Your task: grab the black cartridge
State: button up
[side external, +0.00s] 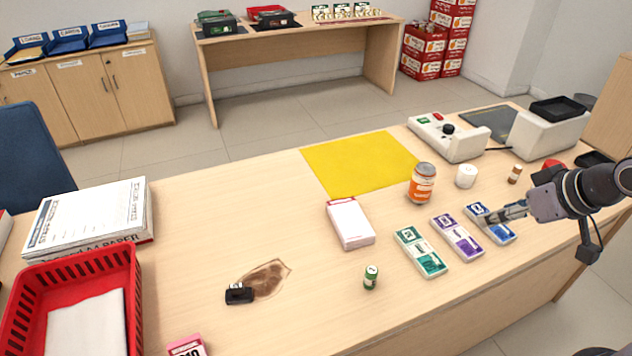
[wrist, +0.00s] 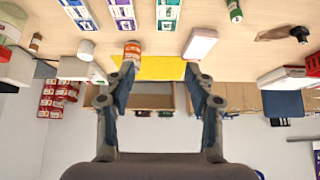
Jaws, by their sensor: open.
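A small black piece (side external: 239,294), which looks like the black cartridge, sits on the counter at the lower left of the side view, beside a brown stain. It also shows at the upper right edge of the wrist view (wrist: 299,33). My gripper (side external: 503,212) is at the right of the side view, above the blue-and-white pack, well away from the black piece. In the wrist view my gripper (wrist: 160,77) has its two fingers wide apart with nothing between them.
Purple (side external: 457,238) and green (side external: 420,251) packs, a white-and-pink pad (side external: 350,223), a green battery-like cylinder (side external: 371,277) and an orange jar (side external: 422,184) stand between my gripper and the black piece. A red basket (side external: 128,275) is at far left. Counter around the black piece is mostly clear.

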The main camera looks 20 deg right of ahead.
jog(key=w+a+r+n+g+y, duration=0.1)
jog(key=w+a+r+n, duration=0.15)
jog(key=w+a, duration=0.3)
jog(key=w+a+r+n+g, duration=0.1)
jog(key=w+a+r+n, duration=0.1)
jog(key=w+a+r, duration=0.3)
jog(key=n+g+h, duration=0.1)
jog(key=n+g, duration=0.4)
jog(key=n, duration=0.6)
send_over(236, 285)
jog(key=f, duration=1.9)
jog(key=shift+w+d+f, duration=0.1)
jog(key=shift+d, duration=0.1)
jog(key=shift+a+f, duration=0.2)
jog(key=shift+f, duration=4.8)
grip_shut()
